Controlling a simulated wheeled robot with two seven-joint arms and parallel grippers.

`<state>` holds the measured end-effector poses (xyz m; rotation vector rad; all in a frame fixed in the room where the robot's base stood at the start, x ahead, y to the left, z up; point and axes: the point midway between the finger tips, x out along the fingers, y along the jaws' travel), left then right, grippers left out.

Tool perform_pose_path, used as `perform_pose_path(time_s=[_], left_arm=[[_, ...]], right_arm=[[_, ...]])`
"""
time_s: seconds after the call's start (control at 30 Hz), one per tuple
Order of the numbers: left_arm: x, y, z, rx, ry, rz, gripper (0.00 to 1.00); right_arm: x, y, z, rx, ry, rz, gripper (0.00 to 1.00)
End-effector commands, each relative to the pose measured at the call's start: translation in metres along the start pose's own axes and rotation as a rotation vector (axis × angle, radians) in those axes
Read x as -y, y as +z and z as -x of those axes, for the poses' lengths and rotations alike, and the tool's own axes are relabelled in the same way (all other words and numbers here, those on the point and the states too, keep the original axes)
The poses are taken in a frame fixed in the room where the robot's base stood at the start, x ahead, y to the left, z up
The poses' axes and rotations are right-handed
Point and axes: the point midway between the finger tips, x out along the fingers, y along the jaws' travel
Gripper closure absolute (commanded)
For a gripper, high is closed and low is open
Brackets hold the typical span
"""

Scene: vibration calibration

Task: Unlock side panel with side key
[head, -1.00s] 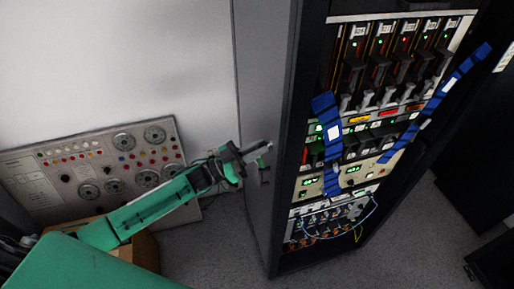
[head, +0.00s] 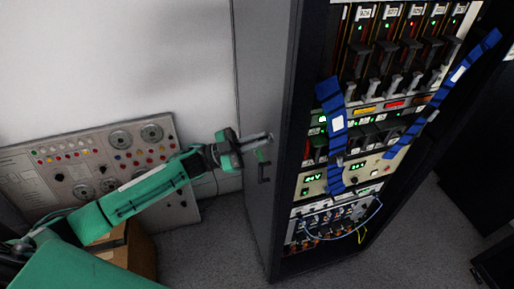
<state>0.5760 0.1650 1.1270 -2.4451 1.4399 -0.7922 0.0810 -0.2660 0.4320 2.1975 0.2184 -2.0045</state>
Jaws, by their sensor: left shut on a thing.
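The side panel (head: 255,70) is the grey left face of the tall rack, with a dark handle (head: 264,172) on it. My left gripper (head: 262,143) is at this panel, just above the handle, with its fingers pointing right towards the rack. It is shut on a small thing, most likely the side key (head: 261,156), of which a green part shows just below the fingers. The key's tip and the lock are too small to make out, so I cannot tell whether the key is in the lock. My right gripper is not in view.
The rack's open front (head: 390,110) holds modules with lit displays and two blue straps. A beige control panel (head: 90,160) leans on the wall at the left, with a cardboard box (head: 135,250) in front. Grey floor (head: 215,245) is free between box and rack.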

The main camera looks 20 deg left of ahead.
Motion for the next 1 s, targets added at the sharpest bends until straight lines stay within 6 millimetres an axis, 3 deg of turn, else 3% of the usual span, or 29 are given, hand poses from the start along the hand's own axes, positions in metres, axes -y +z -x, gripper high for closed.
perform_pose_path(time_s=[0.03,0.4,1.0], left_arm=[[-0.001,0.004,0.002,-0.001,0.019,-0.045,1.0],[0.0,0.002,0.001,-0.001,0.153,-0.37,1.0],[0.002,0.0,0.0,0.0,0.358,-0.864,1.0]], right_arm=[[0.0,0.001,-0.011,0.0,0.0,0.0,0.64],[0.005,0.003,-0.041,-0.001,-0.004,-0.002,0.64],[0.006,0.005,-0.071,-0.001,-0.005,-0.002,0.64]])
